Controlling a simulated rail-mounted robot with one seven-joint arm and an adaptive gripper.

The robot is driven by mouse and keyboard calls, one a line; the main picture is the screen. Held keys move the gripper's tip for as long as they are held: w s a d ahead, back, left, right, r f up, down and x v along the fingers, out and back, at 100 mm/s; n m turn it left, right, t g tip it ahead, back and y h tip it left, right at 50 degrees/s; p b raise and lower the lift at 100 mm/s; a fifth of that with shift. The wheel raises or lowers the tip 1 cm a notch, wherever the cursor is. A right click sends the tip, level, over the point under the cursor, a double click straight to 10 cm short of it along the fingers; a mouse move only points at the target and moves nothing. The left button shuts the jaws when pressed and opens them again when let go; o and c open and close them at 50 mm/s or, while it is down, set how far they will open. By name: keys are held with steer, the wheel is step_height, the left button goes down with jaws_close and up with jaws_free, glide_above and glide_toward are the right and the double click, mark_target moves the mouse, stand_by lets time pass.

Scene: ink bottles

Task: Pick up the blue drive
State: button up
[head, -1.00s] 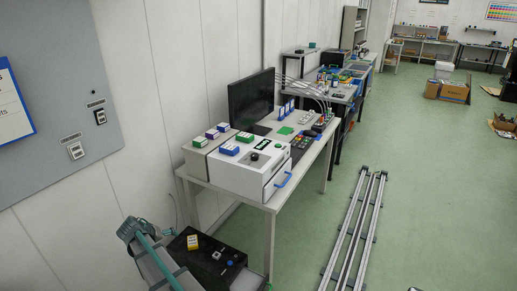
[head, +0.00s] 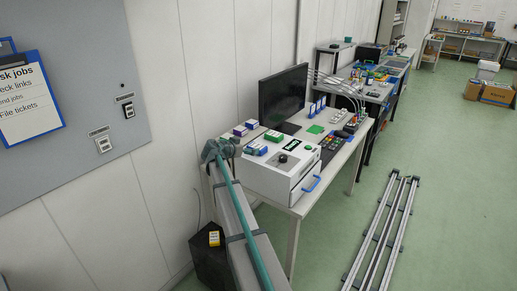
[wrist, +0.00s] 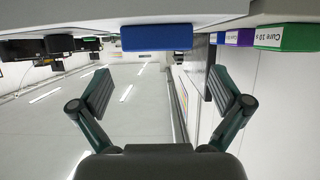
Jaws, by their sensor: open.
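A blue block (wrist: 157,37) shows plain and blank at the top of the wrist view, between and beyond my fingers. I cannot tell for sure that it is the blue drive. In the head view my gripper (head: 228,149) is at the near left end of the table, beside the boxes.
Purple (wrist: 240,38) and green (wrist: 285,38) boxes are right of the block in the wrist view. A monitor (head: 283,95) stands behind the white machine (head: 280,178). A black box (head: 208,262) is low beside my arm. Floor rails (head: 383,232) lie to the right.

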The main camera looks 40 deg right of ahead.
mark_target(255, 147)
steer(key=shift+p+x, duration=1.6)
steer(key=shift+x, duration=2.35)
steer(key=shift+s+f, duration=0.15)
steer(key=shift+s, duration=0.05)
steer(key=c, duration=1)
